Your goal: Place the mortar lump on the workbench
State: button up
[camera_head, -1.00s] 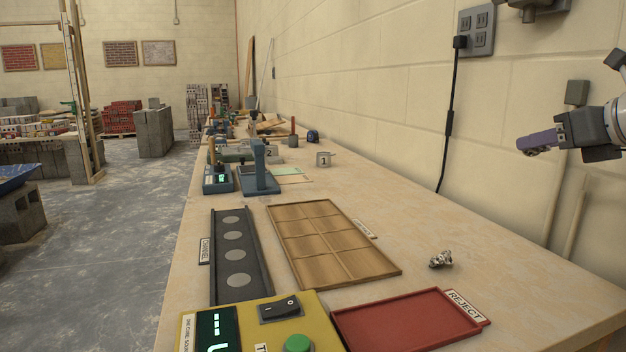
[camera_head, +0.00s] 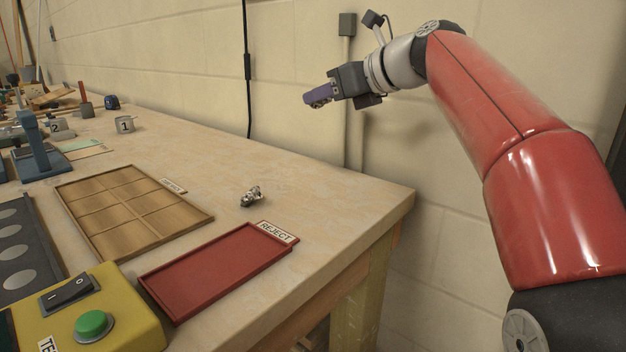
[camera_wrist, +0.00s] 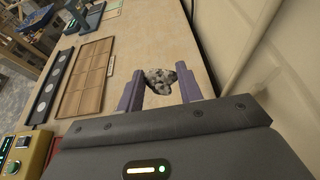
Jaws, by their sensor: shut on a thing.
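My gripper (camera_head: 319,97) is high above the back right of the workbench (camera_head: 345,190), in front of the wall. Its purple fingers are shut on a grey mottled mortar lump (camera_wrist: 158,82), which shows between the fingers in the wrist view. In the head view only a little of this lump shows below the fingers. A second, shiny grey knobbly piece (camera_head: 252,196) lies on the bench behind the red reject tray (camera_head: 218,270), well apart from my gripper. I cannot tell whether part of it also shows behind the held lump in the wrist view.
A wooden divided tray (camera_head: 130,213) and a dark strip with pale discs (camera_head: 42,240) lie to the left. A yellow switch box (camera_head: 125,320) stands in front. A black cable (camera_head: 247,70) hangs on the wall. Bare bench lies around the shiny piece.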

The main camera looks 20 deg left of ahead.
aim_at(325, 187)
notch_tip(325, 187, down, 15)
jog(key=b, duration=0.5)
jog(key=shift+f, duration=0.2)
jog(key=o, duration=1)
jog(key=shift+r, duration=0.2)
jog(key=v, duration=1.1)
jog(key=shift+d+r, duration=0.1)
jog(key=shift+r, duration=0.05)
jog(key=shift+s+d+r, duration=0.1)
jog(key=shift+s+d, duration=0.05)
jog(key=shift+d, duration=0.2)
